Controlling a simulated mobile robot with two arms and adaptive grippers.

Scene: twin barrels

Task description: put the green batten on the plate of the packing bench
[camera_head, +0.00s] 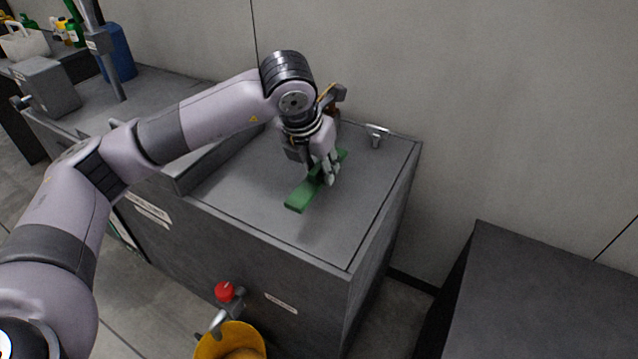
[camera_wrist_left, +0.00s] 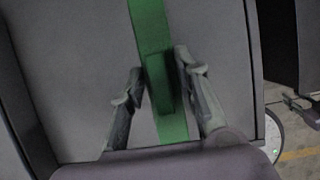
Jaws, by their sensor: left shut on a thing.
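The green batten (camera_head: 301,196) is a long flat green bar at the grey bench's top in the head view. My left gripper (camera_head: 329,180) points down over it and is shut on its middle part. In the left wrist view the batten (camera_wrist_left: 151,30) runs between the two fingers of my left gripper (camera_wrist_left: 161,83), with a finger on each side. I cannot tell whether the batten touches the surface below. The grey top of the bench (camera_head: 250,195) lies under it; I cannot make out which part is the plate.
A small metal fitting (camera_head: 376,135) stands at the back of the bench top. A red knob (camera_head: 225,291) and a yellow bucket (camera_head: 230,342) are at the bench's front. A grey box (camera_head: 46,86) and a blue container (camera_head: 119,52) stand left. A dark block (camera_head: 545,295) stands right.

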